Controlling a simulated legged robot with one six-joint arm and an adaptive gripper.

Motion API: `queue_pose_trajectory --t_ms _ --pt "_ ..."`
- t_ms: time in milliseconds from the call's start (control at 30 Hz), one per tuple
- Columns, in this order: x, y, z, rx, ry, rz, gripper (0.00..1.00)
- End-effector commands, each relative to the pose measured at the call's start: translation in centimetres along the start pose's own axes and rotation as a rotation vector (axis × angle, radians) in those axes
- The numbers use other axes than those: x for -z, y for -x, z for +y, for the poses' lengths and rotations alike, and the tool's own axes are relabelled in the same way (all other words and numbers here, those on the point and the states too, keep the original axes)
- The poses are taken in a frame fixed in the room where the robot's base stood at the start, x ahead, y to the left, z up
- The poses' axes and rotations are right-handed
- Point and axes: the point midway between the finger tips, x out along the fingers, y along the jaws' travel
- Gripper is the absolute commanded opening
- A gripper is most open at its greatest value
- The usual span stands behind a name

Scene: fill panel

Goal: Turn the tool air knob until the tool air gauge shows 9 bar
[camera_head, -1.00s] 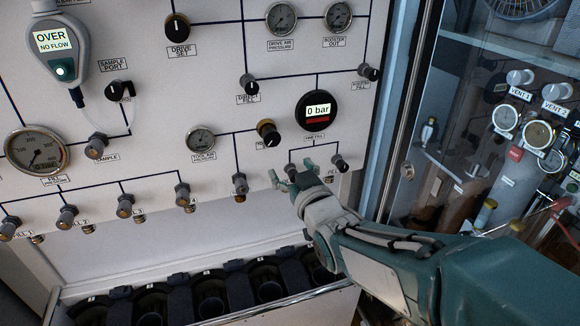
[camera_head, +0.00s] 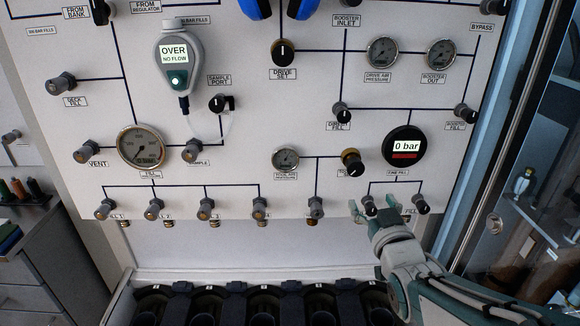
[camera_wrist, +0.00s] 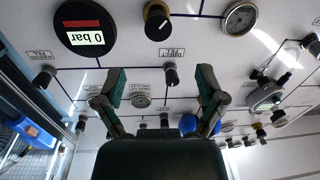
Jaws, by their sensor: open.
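The tool air knob (camera_head: 352,160), black with a brass-coloured collar, sits on the white panel to the right of the small round tool air gauge (camera_head: 285,159). The gauge's needle is too small to read. My gripper (camera_head: 374,210) is open and empty, below and slightly right of the knob, and apart from it. In the wrist view, which is upside down, the knob (camera_wrist: 158,20) is at the top, beyond the spread fingers (camera_wrist: 161,88). The gauge (camera_wrist: 240,17) is at the upper right there.
The digital gauge (camera_head: 404,146) reading 0 bar is right of the knob. Small fill valves (camera_head: 368,204) line the panel's lower edge close to my fingers. The direct fill knob (camera_head: 341,110) is above. A rack of dark holders (camera_head: 250,302) runs below. A glass door (camera_head: 530,180) stands at right.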

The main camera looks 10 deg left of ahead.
Motion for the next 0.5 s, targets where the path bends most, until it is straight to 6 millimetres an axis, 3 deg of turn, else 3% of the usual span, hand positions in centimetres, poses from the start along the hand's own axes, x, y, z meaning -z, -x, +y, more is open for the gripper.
queue_pose_trajectory --t_ms 500 --pt "0.41 -0.89 -0.67 -0.066 -0.097 -0.015 0.89"
